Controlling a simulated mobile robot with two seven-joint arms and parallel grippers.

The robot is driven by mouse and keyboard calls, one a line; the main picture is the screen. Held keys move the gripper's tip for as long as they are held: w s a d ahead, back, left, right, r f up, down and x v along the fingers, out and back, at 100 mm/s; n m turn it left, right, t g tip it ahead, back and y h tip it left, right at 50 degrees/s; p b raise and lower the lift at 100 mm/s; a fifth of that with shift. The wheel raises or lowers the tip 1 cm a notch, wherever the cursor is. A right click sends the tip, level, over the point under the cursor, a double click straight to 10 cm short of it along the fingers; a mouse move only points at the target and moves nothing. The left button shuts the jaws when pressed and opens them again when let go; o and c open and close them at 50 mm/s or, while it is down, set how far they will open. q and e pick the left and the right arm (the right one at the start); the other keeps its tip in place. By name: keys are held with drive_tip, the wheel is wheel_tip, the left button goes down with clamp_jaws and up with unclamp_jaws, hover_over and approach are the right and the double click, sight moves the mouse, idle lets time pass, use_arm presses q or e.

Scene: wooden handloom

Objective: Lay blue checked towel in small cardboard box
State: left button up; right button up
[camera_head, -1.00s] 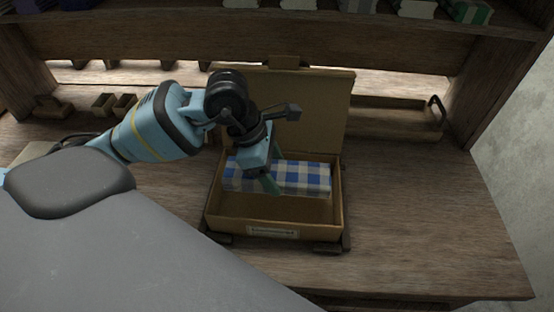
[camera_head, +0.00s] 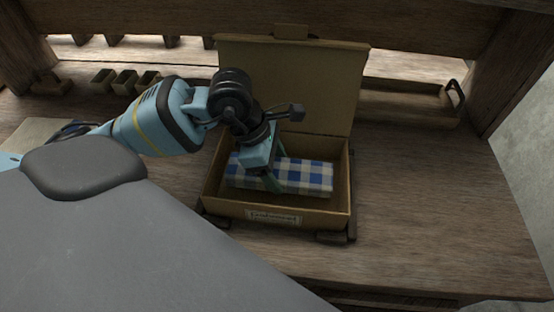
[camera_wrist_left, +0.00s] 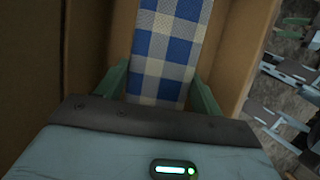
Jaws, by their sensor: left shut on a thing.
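The blue checked towel (camera_head: 304,177), blue and white and folded into a long block, is inside the small cardboard box (camera_head: 284,212), towards its back wall. The box is open with its lid raised at the back and a label on its front. My left gripper (camera_head: 270,184) reaches down into the box and is shut on the towel near its left end. In the left wrist view the towel (camera_wrist_left: 168,50) passes between the two green fingers (camera_wrist_left: 160,88). I cannot tell whether the towel touches the box floor. My right gripper is not in view.
The box stands on a wooden bench top (camera_head: 420,210). A wooden tray (camera_head: 410,104) with a dark handle lies at the back right. Several small wooden bins (camera_head: 125,82) stand at the back left. The bench right of the box is clear.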

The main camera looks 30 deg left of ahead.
use_arm(q)
drive_tip(key=o, duration=1)
drive_tip(key=shift+c, duration=0.2)
drive_tip(key=shift+o, duration=0.7)
drive_tip(key=v, duration=0.6)
drive_tip(key=shift+a+r, duration=0.15)
drive_tip(key=shift+r, duration=0.2)
drive_tip(key=shift+s+a+r, duration=0.2)
drive_tip(key=shift+r, duration=0.35)
drive_tip(key=shift+f, duration=0.1)
